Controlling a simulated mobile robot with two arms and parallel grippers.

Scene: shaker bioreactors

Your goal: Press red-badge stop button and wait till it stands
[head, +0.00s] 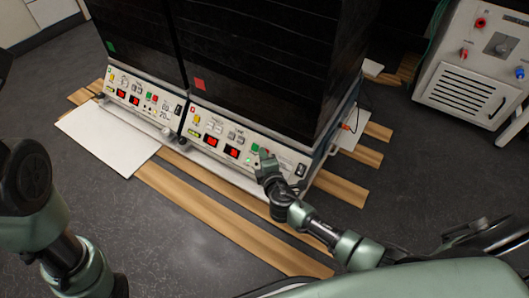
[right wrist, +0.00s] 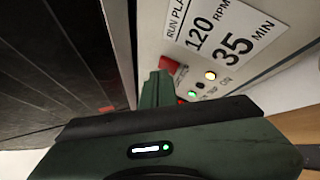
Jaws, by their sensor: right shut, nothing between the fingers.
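The red badge (head: 199,84) is on the dark front of the right-hand shaker, above its pale control panel (head: 216,127). In the right wrist view a red button (right wrist: 170,65) stands on the panel, right at the tip of my shut fingers. My right gripper (head: 265,161) is at the right part of this panel and holds nothing. It also shows in the right wrist view (right wrist: 158,88), where the fingers partly cover the button's surroundings; I cannot tell whether it is pressed in. My left arm is at the left edge, its gripper out of view.
The left-hand shaker carries a green badge (head: 110,48) and a similar panel (head: 137,96). A plate reads 120 RPM, 35 MIN (right wrist: 222,32); an amber lamp (right wrist: 210,75) is lit near it. Wooden boards (head: 220,222) lie on the floor. A white unit (head: 472,75) stands at right.

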